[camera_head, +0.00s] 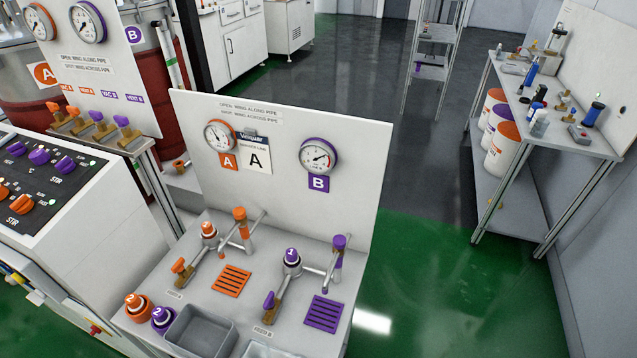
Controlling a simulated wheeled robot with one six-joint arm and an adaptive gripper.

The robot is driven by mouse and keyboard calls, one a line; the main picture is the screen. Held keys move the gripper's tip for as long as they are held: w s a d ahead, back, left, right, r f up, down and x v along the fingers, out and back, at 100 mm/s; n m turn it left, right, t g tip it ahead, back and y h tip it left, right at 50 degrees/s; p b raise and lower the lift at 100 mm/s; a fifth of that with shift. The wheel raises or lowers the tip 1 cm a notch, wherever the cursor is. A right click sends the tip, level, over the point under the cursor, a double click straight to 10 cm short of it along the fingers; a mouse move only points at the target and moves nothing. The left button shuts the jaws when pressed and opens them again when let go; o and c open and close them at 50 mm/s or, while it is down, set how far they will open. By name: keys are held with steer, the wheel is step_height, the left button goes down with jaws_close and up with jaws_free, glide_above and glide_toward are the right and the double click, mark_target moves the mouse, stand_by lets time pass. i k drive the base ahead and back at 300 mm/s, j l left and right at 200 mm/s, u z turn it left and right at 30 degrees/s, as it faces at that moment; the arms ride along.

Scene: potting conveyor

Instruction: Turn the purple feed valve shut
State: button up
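The purple feed valve (269,300) sits at the near end of a pipe on the white bench, behind a small label that seems to read FEED B. It has a purple wing on a brass-coloured body. The wing is too small to tell whether it lies along or across the pipe. The pipe runs back to a fitting with a purple cap marked 1 (292,255). A matching orange feed valve (179,266) stands to its left. The sign (250,111) on the upright panel says open is wing along pipe, shut is wing across pipe. My gripper is not in view.
A purple-topped spout (338,243) and purple grate (324,314) are right of the valve. Purple (163,318) and orange (138,307) caps marked 2 and a grey tray (200,335) lie at the front left. Green floor (450,290) is clear on the right.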

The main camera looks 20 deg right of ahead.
mark_target(269, 303)
steer(key=k+j+u, duration=0.2)
steer(key=j+u, duration=0.15)
steer(key=j, duration=1.05)
steer(key=j+u, duration=0.4)
steer(key=j, duration=1)
steer(key=k, duration=0.05)
